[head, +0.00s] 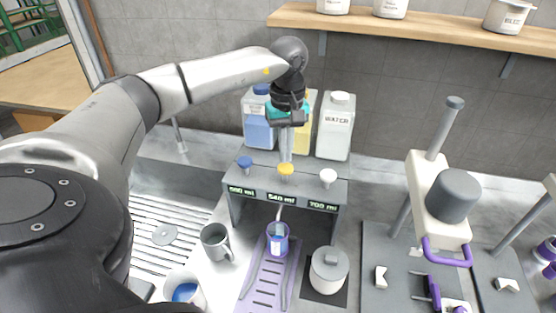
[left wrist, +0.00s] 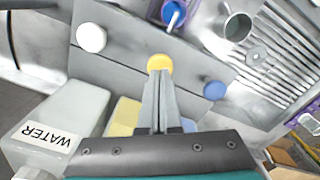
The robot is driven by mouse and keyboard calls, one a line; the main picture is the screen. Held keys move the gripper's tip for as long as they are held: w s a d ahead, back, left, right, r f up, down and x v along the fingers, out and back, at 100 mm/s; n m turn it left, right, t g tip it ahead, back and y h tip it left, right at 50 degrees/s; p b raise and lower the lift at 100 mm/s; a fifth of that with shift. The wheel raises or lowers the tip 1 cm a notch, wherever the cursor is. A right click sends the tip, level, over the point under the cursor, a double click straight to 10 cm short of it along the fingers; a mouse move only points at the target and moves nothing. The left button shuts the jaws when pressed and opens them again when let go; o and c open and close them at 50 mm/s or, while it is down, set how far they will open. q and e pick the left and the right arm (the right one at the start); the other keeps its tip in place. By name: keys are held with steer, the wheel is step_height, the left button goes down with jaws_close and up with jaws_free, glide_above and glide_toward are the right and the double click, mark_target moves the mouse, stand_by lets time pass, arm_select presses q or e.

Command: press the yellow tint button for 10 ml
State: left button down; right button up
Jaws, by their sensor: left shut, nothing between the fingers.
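The yellow button (head: 285,169) is the middle one on top of the grey dispenser (head: 235,185), with "540 ml" on the display below it. My left gripper (head: 286,158) is shut and empty, pointing down at the yellow button. In the left wrist view, its fingertips (left wrist: 159,76) overlap the lower edge of the yellow button (left wrist: 160,63); I cannot tell whether they touch. A purple cup (head: 277,240) with something pale and blue inside stands under the middle spout. My right gripper is not in view.
A blue button (head: 244,162) and a white button (head: 328,177) flank the yellow one. Blue, yellow and white WATER (head: 336,125) jugs stand behind. A metal mug (head: 215,241) and a lidded pot (head: 328,270) stand in front. A press machine (head: 440,200) is at right.

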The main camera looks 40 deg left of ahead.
mark_target(285, 167)
arm_select(q)
steer(key=shift+f, duration=0.2)
stand_by(0.3)
steer(key=shift+f+b, duration=1.1)
steer(key=shift+f, duration=0.25)
steer(key=shift+r+p, duration=1.2)
steer(key=shift+r, duration=0.35)
steer(key=shift+r, duration=0.1)
step_height(285, 167, up, 6)
steer(key=p, duration=0.4)
